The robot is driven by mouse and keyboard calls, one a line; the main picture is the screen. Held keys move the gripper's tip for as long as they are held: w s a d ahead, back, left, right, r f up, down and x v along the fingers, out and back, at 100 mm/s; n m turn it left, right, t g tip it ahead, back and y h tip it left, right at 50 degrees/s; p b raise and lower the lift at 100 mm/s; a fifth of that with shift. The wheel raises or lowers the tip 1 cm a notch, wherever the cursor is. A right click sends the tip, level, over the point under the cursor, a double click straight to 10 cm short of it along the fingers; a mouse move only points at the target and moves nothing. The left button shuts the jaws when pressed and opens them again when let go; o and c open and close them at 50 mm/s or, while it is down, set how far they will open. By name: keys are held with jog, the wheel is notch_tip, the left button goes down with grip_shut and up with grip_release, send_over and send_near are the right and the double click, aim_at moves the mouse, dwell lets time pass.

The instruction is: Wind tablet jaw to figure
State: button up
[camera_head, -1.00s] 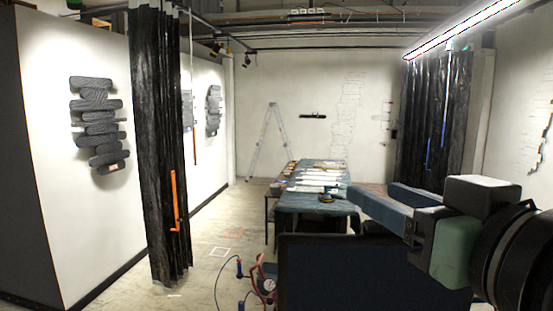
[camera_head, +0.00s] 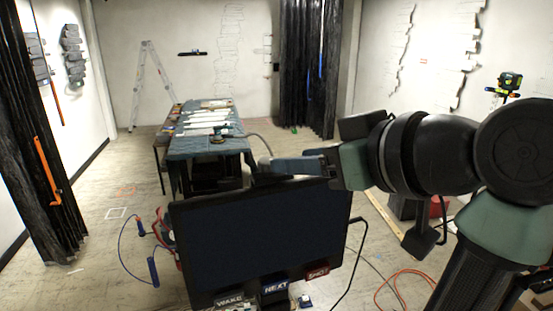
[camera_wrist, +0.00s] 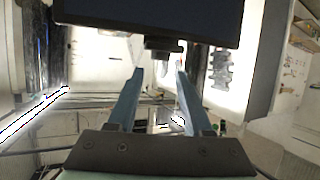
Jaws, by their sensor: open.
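A dark flat screen (camera_head: 260,238), which could be the tablet, stands close in front of me, its face blank. It also fills the top of the wrist view (camera_wrist: 150,12). Labelled blocks along its lower edge include WAKE (camera_head: 230,301) and NEXT (camera_head: 274,287). My gripper (camera_head: 275,166) is at the screen's upper edge in the head view. In the wrist view its two blue fingers (camera_wrist: 160,74) are apart with nothing gripped. A dark knob-like part (camera_wrist: 164,46) shows between and beyond the fingertips. I cannot tell whether it is the jaw's winder, and no figure is readable.
A cloth-covered table (camera_head: 205,150) with pale strips stands behind the screen. A black curtain (camera_head: 35,150) hangs at left. A stepladder (camera_head: 150,80) stands at the far wall.

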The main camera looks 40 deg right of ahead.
aim_at(268, 166)
jog(key=x, duration=0.6)
jog(key=shift+w+f, duration=0.1)
jog(key=shift+w, duration=0.05)
jog(key=shift+c, duration=0.2)
grip_shut()
